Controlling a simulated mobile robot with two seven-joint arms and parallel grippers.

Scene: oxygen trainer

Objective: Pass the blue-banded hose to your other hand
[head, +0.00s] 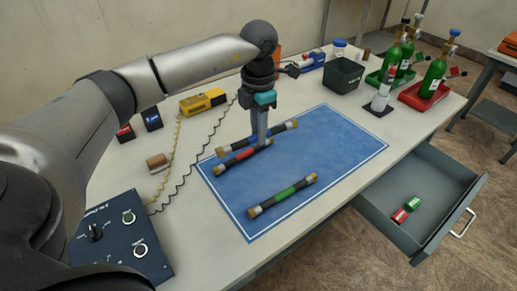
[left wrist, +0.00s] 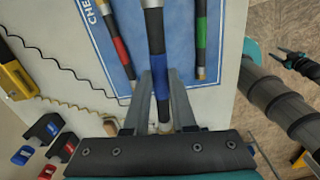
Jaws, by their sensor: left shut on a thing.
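The blue-banded hose (left wrist: 154,32) is a dark tube with a blue band and a pale metal collar. In the head view its far end (head: 285,127) shows right of my left gripper (head: 261,140), over the blue mat; the gripper hides its band. The left gripper is shut on it, its fingers on both sides of the tube beside the band in the wrist view. The hose looks nearer that camera than the others, but its height over the mat is unclear.
A red-banded hose (head: 245,154) and a green-banded hose (head: 282,192) lie on the mat (head: 325,150). A control box (head: 121,238), yellow meter (head: 203,101) and coiled cords are at left. A dark bin (head: 343,75) and green cylinders (head: 433,77) stand behind. An open drawer (head: 390,224) juts out right.

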